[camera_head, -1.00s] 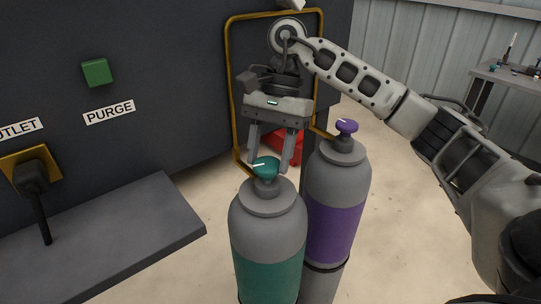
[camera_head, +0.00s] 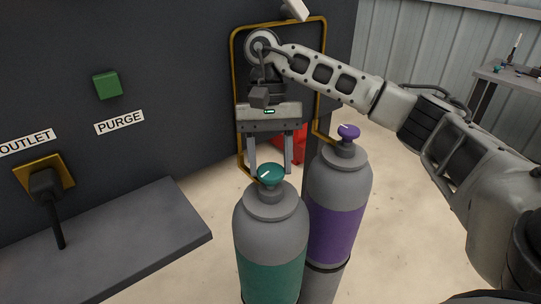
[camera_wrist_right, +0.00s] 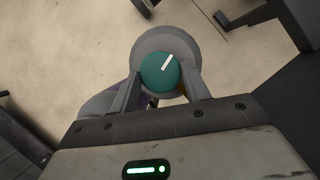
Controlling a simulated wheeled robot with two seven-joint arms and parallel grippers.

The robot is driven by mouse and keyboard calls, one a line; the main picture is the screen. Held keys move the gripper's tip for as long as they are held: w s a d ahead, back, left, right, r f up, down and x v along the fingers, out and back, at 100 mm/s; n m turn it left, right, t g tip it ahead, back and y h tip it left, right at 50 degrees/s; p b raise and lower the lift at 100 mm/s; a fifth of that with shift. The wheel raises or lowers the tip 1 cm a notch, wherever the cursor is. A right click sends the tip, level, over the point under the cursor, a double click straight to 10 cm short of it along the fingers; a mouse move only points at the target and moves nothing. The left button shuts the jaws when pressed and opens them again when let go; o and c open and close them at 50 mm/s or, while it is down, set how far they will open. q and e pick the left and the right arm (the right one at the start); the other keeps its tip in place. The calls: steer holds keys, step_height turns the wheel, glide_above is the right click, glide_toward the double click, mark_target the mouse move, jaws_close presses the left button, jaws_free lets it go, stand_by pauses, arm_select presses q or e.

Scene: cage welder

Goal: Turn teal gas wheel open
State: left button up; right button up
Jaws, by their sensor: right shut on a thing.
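The teal gas wheel (camera_head: 271,173) sits on top of the grey cylinder with a teal band (camera_head: 271,262). It also shows in the right wrist view (camera_wrist_right: 158,73), with a white mark pointing up and to the right. My right gripper (camera_head: 270,167) reaches down from behind the wheel. Its two fingers lie on either side of the wheel and are shut on it; in the right wrist view the gripper (camera_wrist_right: 162,82) has the wheel between its fingers. My left gripper is not in view.
A purple-banded cylinder (camera_head: 334,212) with a purple wheel (camera_head: 348,131) stands close on the right. A dark cabinet (camera_head: 180,60) with a green button (camera_head: 107,85) and a grey ledge (camera_head: 130,235) is on the left. A yellow pipe frame (camera_head: 232,70) rises behind my gripper.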

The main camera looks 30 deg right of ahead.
mark_target(271, 174)
steer(key=shift+r, duration=0.1)
steer(key=o, duration=1)
step_height(271, 174, up, 3)
steer(key=shift+w+r+p, duration=0.1)
steer(key=shift+r+p, duration=0.05)
steer(key=shift+p, duration=0.2)
steer(key=s+a+r, duration=0.2)
steer(key=s+r, duration=0.1)
steer(key=s, duration=0.1)
steer(key=s+a+r, duration=0.3)
steer(key=s, duration=0.1)
steer(key=s+a+r+b, duration=0.1)
steer(key=s+a+r, duration=0.1)
steer(key=s+r, duration=0.1)
steer(key=shift+s+a+r, duration=0.15)
steer(key=shift+s+r, duration=0.2)
steer(key=shift+s, duration=0.2)
